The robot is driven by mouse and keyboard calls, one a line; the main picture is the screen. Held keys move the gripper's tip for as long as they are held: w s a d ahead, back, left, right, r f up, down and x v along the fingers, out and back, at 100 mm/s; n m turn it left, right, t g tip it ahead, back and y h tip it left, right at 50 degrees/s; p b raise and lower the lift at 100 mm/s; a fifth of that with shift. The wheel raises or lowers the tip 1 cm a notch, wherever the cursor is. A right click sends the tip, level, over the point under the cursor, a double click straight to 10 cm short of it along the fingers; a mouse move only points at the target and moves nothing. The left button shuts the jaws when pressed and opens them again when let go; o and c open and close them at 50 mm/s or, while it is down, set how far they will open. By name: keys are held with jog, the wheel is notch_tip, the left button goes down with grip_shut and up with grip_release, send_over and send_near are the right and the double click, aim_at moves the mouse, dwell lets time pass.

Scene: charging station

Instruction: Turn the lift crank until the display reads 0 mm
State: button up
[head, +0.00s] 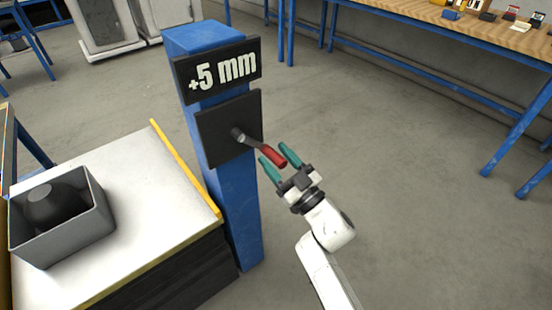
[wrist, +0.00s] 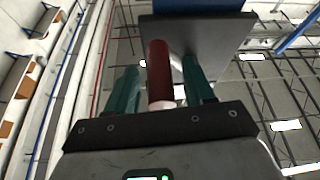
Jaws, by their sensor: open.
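The display (head: 217,72) on the blue post (head: 236,222) reads +5 mm. Below it is a dark square plate (head: 216,137) with the lift crank. The crank arm (head: 251,139) points right and slightly down, ending in a red handle (head: 275,155). My gripper (head: 280,160) is open, its two teal fingers on either side of the red handle. In the wrist view the red handle (wrist: 159,72) stands between the two fingers (wrist: 161,90). I cannot tell whether either finger touches it.
Left of the post is a white-topped lift table (head: 135,190) with yellow edging. A grey open box (head: 90,226) with a dark rounded object (head: 55,207) sits on it. A long workbench (head: 470,31) stands at the back right. The floor right of the post is clear.

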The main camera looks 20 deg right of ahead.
jog(key=shift+w+a+r, duration=0.1)
jog(key=shift+w, duration=0.1)
grip_shut()
dwell(0.5)
